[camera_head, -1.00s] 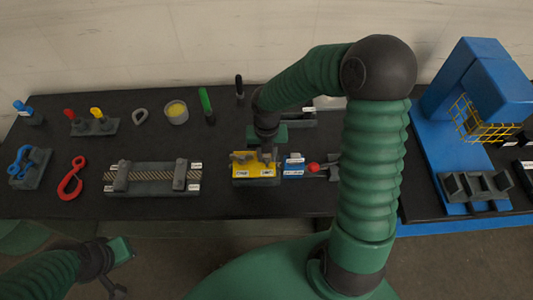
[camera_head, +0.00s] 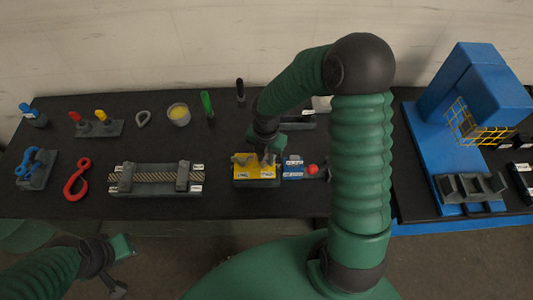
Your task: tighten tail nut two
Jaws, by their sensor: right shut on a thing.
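My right gripper (camera_head: 267,160) points down over the yellow block (camera_head: 246,174) near the middle of the table. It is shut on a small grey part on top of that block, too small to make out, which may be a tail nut. Another grey piece (camera_head: 240,158) stands on the block's left side. White labels show on the block's front. My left gripper (camera_head: 122,270) hangs low at the bottom left, in front of the table and away from the block.
A blue block with a red knob (camera_head: 311,169) adjoins the yellow block on the right. A rope fixture (camera_head: 155,178), a red hook (camera_head: 76,180) and a blue shackle (camera_head: 36,168) lie to the left. A blue machine with a yellow cage (camera_head: 482,125) stands at the right.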

